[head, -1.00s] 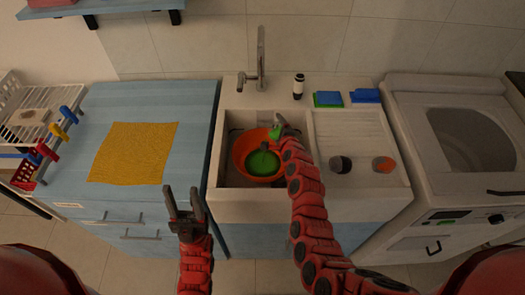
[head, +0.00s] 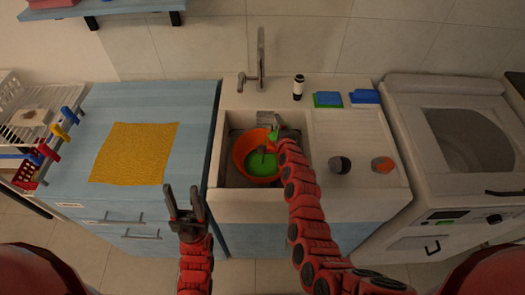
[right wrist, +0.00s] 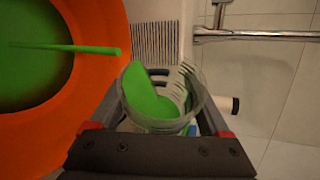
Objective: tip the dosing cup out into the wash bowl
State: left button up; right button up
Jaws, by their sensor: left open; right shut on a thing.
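An orange wash bowl (head: 240,157) with green content (head: 262,163) sits in the sink. My right gripper (head: 277,131) is at the bowl's right rim, shut on a clear dosing cup (right wrist: 193,112). The cup is over or beside the rim, and green stuff (right wrist: 150,100) shows in it. In the right wrist view a thin green streak (right wrist: 70,48) reaches across the bowl (right wrist: 100,65) toward the cup; I cannot tell if it is a pouring stream. The cup's exact tilt is unclear. My left gripper (head: 186,205) is open and empty in front of the blue cabinet.
A tap (head: 261,65) stands behind the sink. A dark-topped jar (head: 339,165) and an orange-topped jar (head: 382,165) are on the drainboard. Sponges (head: 328,99) and a small bottle (head: 298,87) stand behind. A yellow cloth (head: 134,153) lies on the blue counter at left.

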jog(key=shift+s+a+f+n+t+h+p, duration=0.2)
jog(key=shift+s+a+n+t+h+p, duration=0.3)
jog(key=shift+p, duration=0.45)
jog(key=shift+w+a+r+p, duration=0.15)
jog(key=shift+r+p, duration=0.25)
jog(key=shift+p, duration=0.35)
jog(key=shift+r+n+p, duration=0.5)
jog(key=shift+p, duration=0.3)
jog(key=shift+a+r, duration=0.15)
jog(key=shift+n+t, duration=0.3)
